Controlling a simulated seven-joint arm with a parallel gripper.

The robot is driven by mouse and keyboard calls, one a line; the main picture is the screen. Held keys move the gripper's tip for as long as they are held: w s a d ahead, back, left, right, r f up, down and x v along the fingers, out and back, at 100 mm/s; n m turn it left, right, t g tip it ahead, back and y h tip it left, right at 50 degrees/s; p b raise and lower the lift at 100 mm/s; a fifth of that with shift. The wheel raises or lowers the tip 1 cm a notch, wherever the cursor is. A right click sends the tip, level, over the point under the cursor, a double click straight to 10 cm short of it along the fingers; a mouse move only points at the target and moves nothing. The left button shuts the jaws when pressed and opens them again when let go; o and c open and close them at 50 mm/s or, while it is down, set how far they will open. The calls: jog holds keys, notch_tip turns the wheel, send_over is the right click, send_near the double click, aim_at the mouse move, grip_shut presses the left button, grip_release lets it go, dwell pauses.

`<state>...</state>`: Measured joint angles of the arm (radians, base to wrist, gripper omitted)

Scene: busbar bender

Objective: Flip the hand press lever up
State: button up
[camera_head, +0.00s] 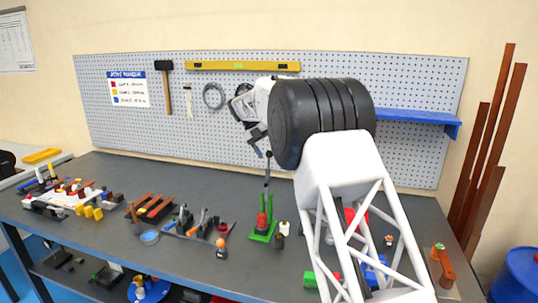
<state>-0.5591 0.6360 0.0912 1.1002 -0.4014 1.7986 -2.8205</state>
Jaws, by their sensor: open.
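A small press with a green base (263,236) and a red and green body stands on the workbench near the middle of the picture. A thin dark lever (267,172) rises nearly upright above its body, with its upper end close to my gripper. My gripper (257,143) is open, above the press and in front of the pegboard. Its fingers are small and dark here. I cannot tell whether a finger touches the lever. My arm's large black joint and white lattice link hide part of the bench to the right.
The grey workbench (110,178) holds a bender with dark levers (183,222), brown bars (150,207), a blue ring (149,237) and a small orange-topped piece (221,250) left of the press. A pegboard (130,125) and a blue shelf (425,119) stand behind.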

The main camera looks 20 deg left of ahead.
jog(key=v, duration=0.5)
jog(key=shift+r, duration=0.1)
dwell(0.4)
